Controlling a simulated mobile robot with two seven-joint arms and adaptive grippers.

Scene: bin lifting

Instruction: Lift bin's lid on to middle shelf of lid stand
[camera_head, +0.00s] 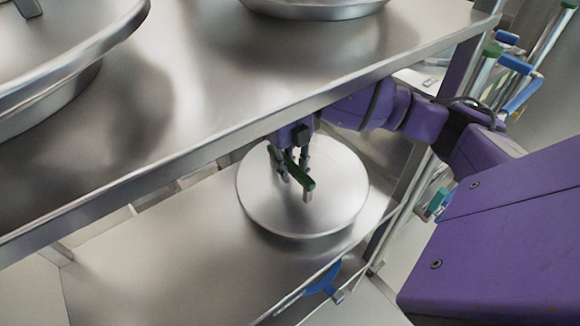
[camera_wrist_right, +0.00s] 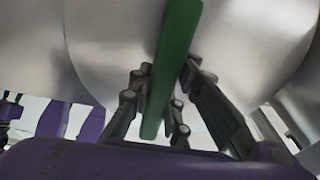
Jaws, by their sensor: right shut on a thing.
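A round steel lid (camera_head: 265,205) with a green bar handle (camera_head: 305,180) lies over the lower shelf that I see, below the upper shelf's front edge. It looks level, and I cannot tell whether it touches the shelf or hangs just above it. My right gripper (camera_head: 293,172) reaches in under the upper shelf and is shut on the green handle. In the right wrist view, the handle (camera_wrist_right: 180,50) runs between the fingers of my right gripper (camera_wrist_right: 160,98), with the lid's pale metal (camera_wrist_right: 110,45) behind it. My left gripper is not in view.
The upper steel shelf (camera_head: 200,100) of the stand overhangs my right arm closely. It carries a large round metal piece (camera_head: 60,70) at left and another (camera_head: 315,10) at the top. The lower shelf (camera_head: 150,270) is bare left of the lid. A post (camera_head: 395,205) stands at right.

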